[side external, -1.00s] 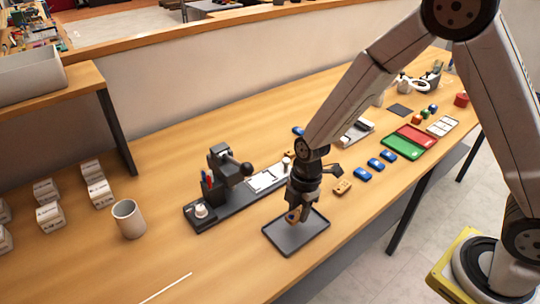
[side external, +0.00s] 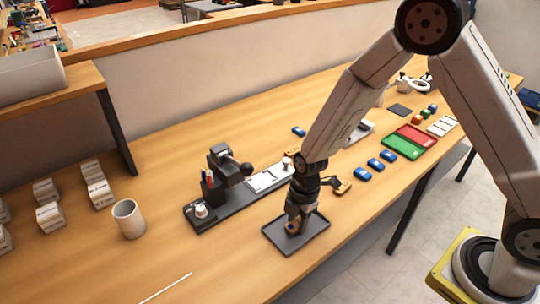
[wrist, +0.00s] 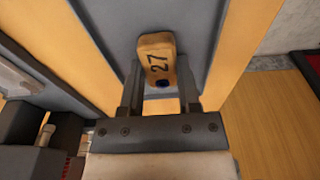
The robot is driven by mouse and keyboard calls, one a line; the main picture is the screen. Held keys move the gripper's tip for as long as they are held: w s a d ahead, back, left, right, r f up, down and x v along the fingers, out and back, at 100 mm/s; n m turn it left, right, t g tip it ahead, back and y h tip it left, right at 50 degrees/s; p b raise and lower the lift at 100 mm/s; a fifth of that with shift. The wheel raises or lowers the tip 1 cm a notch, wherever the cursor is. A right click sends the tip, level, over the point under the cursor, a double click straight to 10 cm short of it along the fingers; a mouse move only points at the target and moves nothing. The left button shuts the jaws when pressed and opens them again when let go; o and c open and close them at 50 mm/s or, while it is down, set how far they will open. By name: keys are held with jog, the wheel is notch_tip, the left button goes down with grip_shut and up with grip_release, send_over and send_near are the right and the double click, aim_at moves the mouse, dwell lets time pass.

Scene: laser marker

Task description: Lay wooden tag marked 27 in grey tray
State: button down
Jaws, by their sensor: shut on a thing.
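The wooden tag marked 27 (wrist: 157,57) shows in the wrist view between my fingers, number facing the camera, with a dark blue spot near its lower end. My gripper (wrist: 160,92) is shut on it. In the side view my gripper (side external: 293,228) is low over the grey tray (side external: 315,239), and the tag is mostly hidden by the fingers. The tray looks otherwise empty. I cannot tell whether the tag touches the tray floor.
Another wooden tag (side external: 342,187) lies right of the gripper, near several blue tags (side external: 362,174). The black marker machine (side external: 222,170) stands behind the tray. A white cup (side external: 128,219) is at left. Green and red trays (side external: 404,147) lie farther right.

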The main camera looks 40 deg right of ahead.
jog(key=shift+f, duration=0.15)
jog(key=shift+c, duration=1.6)
grip_release()
notch_tip(320, 180, up, 12)
jog(key=d, duration=0.1)
jog(key=shift+d, duration=0.25)
jog(key=s+d+r+m+t, duration=0.1)
jog(key=s+d+m, duration=0.3)
jog(key=m, duration=0.5)
jog(key=s+d+r+m+t+h, duration=0.1)
jog(key=s+d+m, duration=0.3)
jog(key=m, duration=0.5)
jog(key=shift+s+d+t, duration=0.3)
jog(key=shift+s+d, duration=0.1)
jog(key=shift+s, duration=0.05)
